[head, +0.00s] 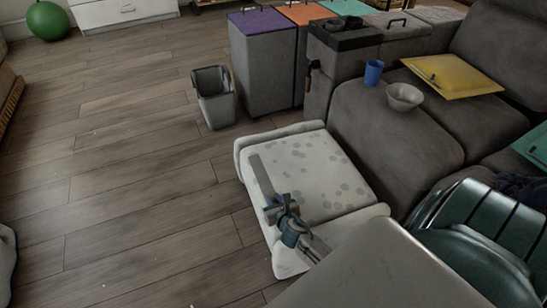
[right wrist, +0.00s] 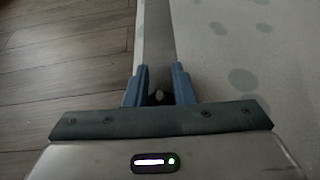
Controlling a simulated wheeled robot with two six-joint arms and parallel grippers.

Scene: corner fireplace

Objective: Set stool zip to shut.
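The stool (head: 318,180) is a low whitish seat with grey spots, in the middle of the head view. A straight grey strip (head: 262,175), which looks like its zip track, runs along its left side; it also shows in the right wrist view (right wrist: 158,35). My right gripper (head: 283,208) is over the near end of the visible strip. In the right wrist view my fingers (right wrist: 160,88) are apart, with a small grey knob (right wrist: 158,97), probably the zip pull, between them. A gap seems to show around the knob. My left gripper is not in view.
A grey bin (head: 214,98) stands beyond the stool. A grey sofa (head: 400,130) with a blue cup (head: 373,72) and a bowl (head: 404,97) is on the right. A dark green chair (head: 480,235) is at the lower right.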

